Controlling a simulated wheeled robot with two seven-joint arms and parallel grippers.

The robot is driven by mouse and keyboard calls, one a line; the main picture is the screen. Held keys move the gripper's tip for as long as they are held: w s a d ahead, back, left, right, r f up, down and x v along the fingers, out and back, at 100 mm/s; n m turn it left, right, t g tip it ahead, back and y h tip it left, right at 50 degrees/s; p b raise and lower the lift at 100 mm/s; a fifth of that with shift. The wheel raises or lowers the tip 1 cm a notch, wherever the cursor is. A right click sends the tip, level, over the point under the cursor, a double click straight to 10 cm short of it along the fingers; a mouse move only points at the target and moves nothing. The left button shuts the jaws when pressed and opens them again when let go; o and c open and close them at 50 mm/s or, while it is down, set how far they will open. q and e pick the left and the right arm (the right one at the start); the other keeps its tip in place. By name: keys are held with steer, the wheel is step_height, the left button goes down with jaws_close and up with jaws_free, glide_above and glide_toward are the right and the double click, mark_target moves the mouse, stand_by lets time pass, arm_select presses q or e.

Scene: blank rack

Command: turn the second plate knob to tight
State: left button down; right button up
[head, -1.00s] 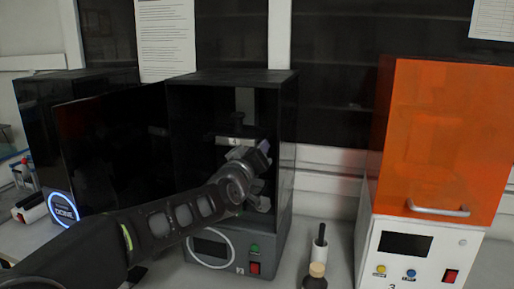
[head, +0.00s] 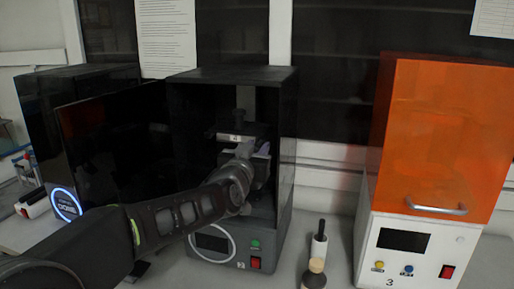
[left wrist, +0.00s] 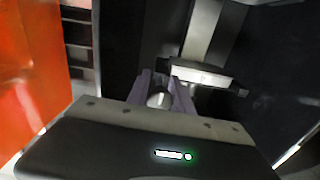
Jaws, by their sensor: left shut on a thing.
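The middle machine, marked 2 (head: 212,243), stands with its dark door (head: 110,150) swung open to the left. Inside hangs the plate carrier, with a pale labelled strip (head: 232,138); in the left wrist view it is a pale bar (left wrist: 203,76) under a grey column. My left gripper (head: 261,150) reaches into the chamber in front of the plate. Its purple-grey fingers (left wrist: 161,95) are shut on a small pale piece, apparently the plate knob (left wrist: 157,100). The fingers hide most of the knob, and I cannot read its setting. My right gripper is not in view.
A machine with an orange cover (head: 440,140), marked 3, stands on the right. Another black machine (head: 85,75) stands at left.

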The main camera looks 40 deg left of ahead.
arm_select(q)
steer(key=shift+f, duration=0.15)
steer(key=c, duration=1.2)
jaws_free()
steer(key=b+v, duration=0.1)
steer(key=v, duration=0.6)
steer(key=shift+s+d, duration=0.15)
steer(key=shift+s, duration=0.25)
